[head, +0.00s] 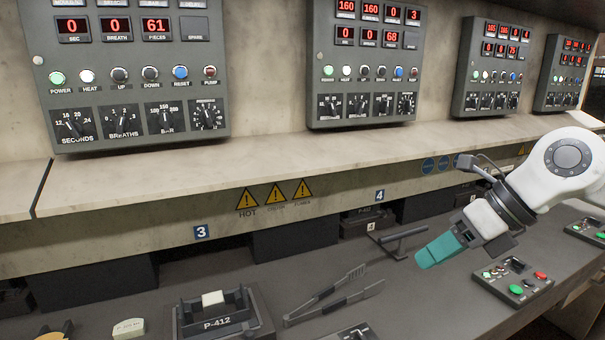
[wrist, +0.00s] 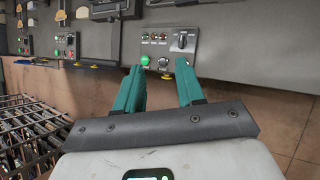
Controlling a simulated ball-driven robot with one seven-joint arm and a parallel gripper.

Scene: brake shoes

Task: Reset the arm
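My gripper (head: 437,252) shows at the right in the head view, at the end of my white arm, above the dark bench. Its teal fingers point down and to the left. In the wrist view my gripper (wrist: 161,88) has its two teal fingers apart with a clear gap between them. Nothing is held in the gap. Behind the fingers in the wrist view is a grey control box (wrist: 168,50) with a green button and a dark knob.
Several control panels (head: 125,70) hang above a ledge (head: 270,150). A metal rack (wrist: 35,135) stands at lower left in the wrist view.

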